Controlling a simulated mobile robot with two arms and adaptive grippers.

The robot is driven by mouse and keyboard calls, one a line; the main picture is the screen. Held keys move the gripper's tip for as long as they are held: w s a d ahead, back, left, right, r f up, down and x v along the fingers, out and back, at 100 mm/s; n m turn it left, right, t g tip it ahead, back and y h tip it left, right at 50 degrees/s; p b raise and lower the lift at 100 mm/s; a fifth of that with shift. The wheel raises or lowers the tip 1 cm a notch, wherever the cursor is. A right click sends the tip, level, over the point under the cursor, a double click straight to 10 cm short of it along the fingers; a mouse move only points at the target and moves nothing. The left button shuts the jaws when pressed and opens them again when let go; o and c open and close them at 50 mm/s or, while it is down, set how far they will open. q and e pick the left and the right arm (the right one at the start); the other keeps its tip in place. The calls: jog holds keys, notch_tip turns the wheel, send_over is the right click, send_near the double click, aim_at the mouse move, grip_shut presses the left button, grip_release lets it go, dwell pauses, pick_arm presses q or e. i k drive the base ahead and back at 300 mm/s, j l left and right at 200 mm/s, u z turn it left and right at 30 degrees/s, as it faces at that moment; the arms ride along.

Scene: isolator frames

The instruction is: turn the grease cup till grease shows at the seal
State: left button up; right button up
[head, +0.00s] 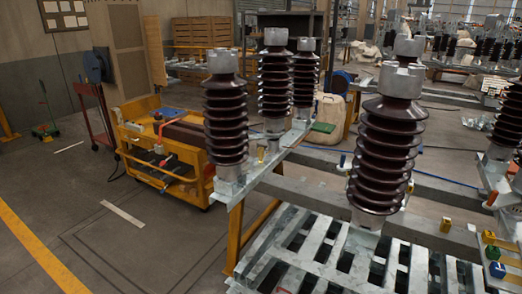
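Neither of my grippers is in this head view. Brown ribbed insulators with grey metal caps stand upright on a steel frame (300,190); the nearest insulator (385,150) is right of centre, and another insulator (226,122) is left of it. Small brass-yellow fittings sit near the insulator bases: one fitting (261,154) by the left post and one fitting (445,225) on the right beam. I cannot tell whether either is the grease cup. No seal or grease can be made out at this size.
A yellow tool cart (140,145) stands left of the frame. A slatted metal pallet (290,262) lies below the frame. Several coloured blocks (492,253) are at the lower right. A red hand truck (92,105) stands at the left wall. The floor at lower left is clear.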

aim_at(260, 150)
jog(key=i+j+u, duration=0.5)
jog(key=i+u, duration=0.15)
jog(key=u, duration=0.15)
jog(key=i+j+u, duration=0.1)
jog(key=i+u, duration=0.7)
jog(key=i+j+z, duration=0.15)
jog(key=i+z, duration=0.3)
jog(key=i, duration=0.3)
jog(key=i+z, duration=0.15)
jog(key=z, duration=0.25)
jog(key=i+z, duration=0.2)
jog(key=z, duration=0.2)
jog(key=i+z, duration=0.15)
jog(key=z, duration=0.25)
jog(key=i+j+z, duration=0.15)
jog(key=z, duration=0.25)
jog(key=i+j+z, duration=0.15)
jog(key=z, duration=0.3)
